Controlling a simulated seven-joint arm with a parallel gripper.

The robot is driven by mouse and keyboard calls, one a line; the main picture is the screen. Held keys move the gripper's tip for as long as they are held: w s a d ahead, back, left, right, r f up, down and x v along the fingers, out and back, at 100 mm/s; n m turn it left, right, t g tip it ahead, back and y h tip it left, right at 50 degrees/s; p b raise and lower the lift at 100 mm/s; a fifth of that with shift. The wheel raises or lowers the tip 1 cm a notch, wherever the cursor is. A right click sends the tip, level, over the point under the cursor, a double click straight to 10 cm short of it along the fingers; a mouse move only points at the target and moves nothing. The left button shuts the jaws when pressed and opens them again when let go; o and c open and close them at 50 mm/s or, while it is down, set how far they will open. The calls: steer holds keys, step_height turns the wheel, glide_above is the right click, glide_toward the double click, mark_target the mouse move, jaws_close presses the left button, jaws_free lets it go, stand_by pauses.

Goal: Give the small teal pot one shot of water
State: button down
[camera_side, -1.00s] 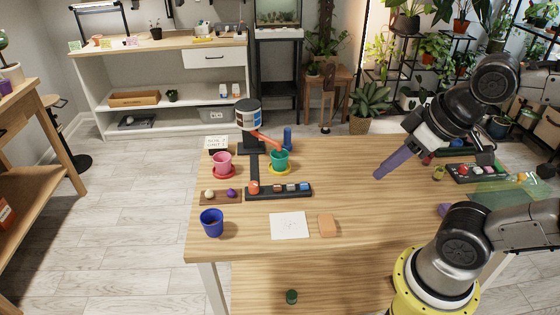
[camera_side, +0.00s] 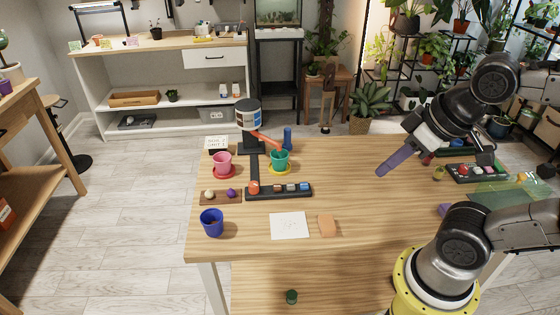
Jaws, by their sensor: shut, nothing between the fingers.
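The small teal pot (camera_side: 279,160) stands on a yellow saucer (camera_side: 279,172) at the back left of the table. Behind it is a dispenser (camera_side: 248,115) with a blue and white tank on a black stand. Its orange spout (camera_side: 264,139) slopes down toward the teal pot, its end close above the rim. A black strip (camera_side: 278,194) with an orange knob (camera_side: 253,187) and several small coloured parts lies in front of the pot. My gripper (camera_side: 380,174), with purple fingers, is shut and empty over the table's right half, well apart from the pot.
A pink pot (camera_side: 223,160) on a red saucer (camera_side: 222,172) stands left of the teal pot. A blue pot (camera_side: 212,223), a white sheet (camera_side: 289,226) and an orange block (camera_side: 327,226) are nearer the front. The table's middle is clear.

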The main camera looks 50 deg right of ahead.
stand_by(0.7)
steer(key=w+d+r+n+t, duration=0.1)
steer(key=w+r+n+t, duration=0.15)
steer(key=w, duration=0.25)
steer(key=n+t, duration=0.1)
steer(key=n, duration=0.5)
glide_above(308, 186)
step_height(308, 186, down, 17)
steer(key=shift+f, duration=0.2)
steer(key=shift+f, duration=4.4)
